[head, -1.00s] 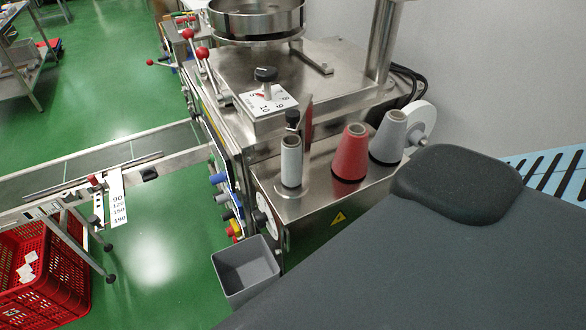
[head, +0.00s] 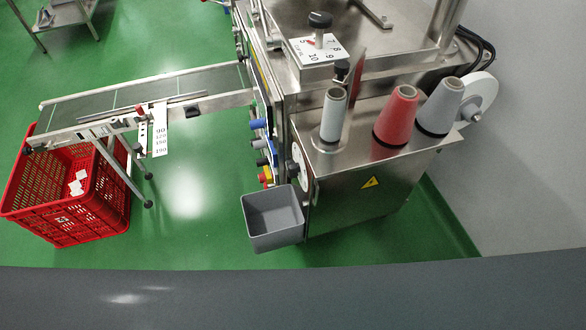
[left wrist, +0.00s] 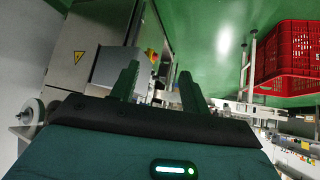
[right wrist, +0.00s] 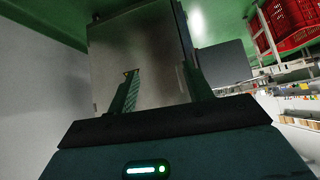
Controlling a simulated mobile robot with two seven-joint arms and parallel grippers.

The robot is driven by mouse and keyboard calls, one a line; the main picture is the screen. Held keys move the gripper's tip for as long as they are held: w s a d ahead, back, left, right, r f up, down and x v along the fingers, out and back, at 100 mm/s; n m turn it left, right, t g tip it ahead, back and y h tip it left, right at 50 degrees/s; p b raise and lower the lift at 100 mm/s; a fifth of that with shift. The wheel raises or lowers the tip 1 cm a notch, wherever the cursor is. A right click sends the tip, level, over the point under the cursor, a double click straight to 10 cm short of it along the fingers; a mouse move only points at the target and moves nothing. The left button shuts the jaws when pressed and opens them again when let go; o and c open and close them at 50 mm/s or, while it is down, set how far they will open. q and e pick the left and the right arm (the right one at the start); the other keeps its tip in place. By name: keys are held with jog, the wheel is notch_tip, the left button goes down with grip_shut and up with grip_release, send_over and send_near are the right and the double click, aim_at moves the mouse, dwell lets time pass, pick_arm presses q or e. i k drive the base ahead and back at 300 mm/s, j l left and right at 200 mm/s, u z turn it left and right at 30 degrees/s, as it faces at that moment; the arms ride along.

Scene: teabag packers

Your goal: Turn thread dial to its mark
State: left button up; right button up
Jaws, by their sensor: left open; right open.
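A white round dial with a dark knob (head: 304,171) sits on the machine's left-facing side, below the white thread cone (head: 333,115). It is seen nearly edge-on, so its mark cannot be read. A square white numbered plate (head: 320,50) with a black knob (head: 320,19) and red pointer is on the machine's top. My left gripper (left wrist: 159,70) is open and empty, facing the machine and grey bin. My right gripper (right wrist: 159,69) is open and empty before the machine's steel housing (right wrist: 150,55). Neither gripper shows in the head view.
A grey bin (head: 272,222) hangs below the round dial. Red (head: 397,115) and grey (head: 440,107) thread cones stand on the machine. A conveyor (head: 120,102) runs left above a red crate (head: 75,215). Green floor is clear between crate and bin.

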aim_at(292, 167)
jog(key=i+j, duration=0.15)
jog(key=j, duration=0.25)
jog(key=i+j, duration=0.1)
jog(key=j, duration=0.3)
jog(key=i+j, duration=0.15)
jog(key=j, duration=0.3)
jog(key=i+j, duration=0.15)
jog(key=j, duration=0.25)
jog(key=i+j, duration=0.1)
jog(key=j, duration=0.3)
jog(key=i+j, duration=0.15)
jog(key=j, duration=0.25)
jog(key=i+j, duration=0.15)
jog(key=j, duration=0.25)
jog(key=i+j, duration=0.15)
jog(key=j, duration=0.3)
jog(key=z, duration=1.45)
